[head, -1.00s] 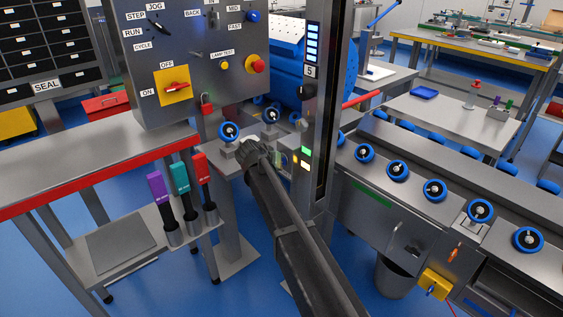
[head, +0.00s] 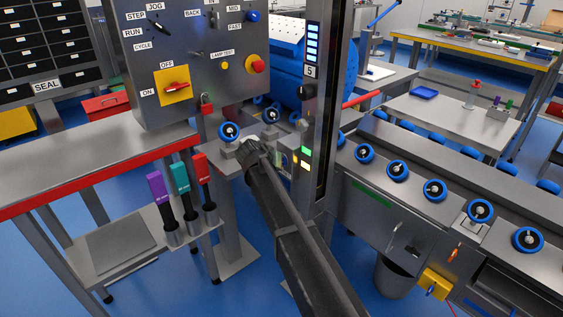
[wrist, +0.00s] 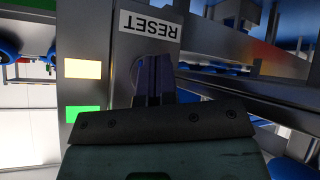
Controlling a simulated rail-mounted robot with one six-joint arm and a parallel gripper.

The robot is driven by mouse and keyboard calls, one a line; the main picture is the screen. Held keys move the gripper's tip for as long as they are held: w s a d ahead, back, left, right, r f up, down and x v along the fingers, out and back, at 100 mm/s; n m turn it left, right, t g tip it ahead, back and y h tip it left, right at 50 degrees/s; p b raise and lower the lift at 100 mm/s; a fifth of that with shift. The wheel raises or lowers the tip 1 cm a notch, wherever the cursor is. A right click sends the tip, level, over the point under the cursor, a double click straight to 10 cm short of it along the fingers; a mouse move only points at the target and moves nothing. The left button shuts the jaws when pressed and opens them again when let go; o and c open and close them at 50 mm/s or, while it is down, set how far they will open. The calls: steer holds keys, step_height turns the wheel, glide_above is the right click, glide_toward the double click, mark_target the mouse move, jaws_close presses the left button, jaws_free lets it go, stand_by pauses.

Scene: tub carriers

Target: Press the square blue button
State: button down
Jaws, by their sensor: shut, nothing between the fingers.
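My gripper (wrist: 153,62) is shut and empty, its dark fingers together against or just in front of the steel post face, below the upside-down RESET label (wrist: 150,24) in the wrist view. I cannot make out the square blue button clearly; the fingers cover the spot under the label, and I cannot tell contact from a small gap. In the head view my wrist reaches the post's left side, and the fingertips are hidden there.
The steel post (head: 325,100) carries a green light (head: 306,151) and a pale yellow light (head: 305,166). The grey control panel (head: 200,60) stands left. Blue-ringed knobs (head: 397,171) line a rail at right. Purple, teal and red-handled tools (head: 180,185) stand left of my arm.

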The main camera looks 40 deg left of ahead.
steer(key=shift+w+d, duration=0.1)
steer(key=shift+w, duration=0.3)
steer(key=shift+s, duration=0.4)
steer(key=shift+s, duration=0.1)
steer(key=s, duration=0.2)
steer(key=s+a, duration=0.1)
steer(key=s, duration=0.2)
steer(key=shift+s+a, duration=0.35)
stand_by(0.7)
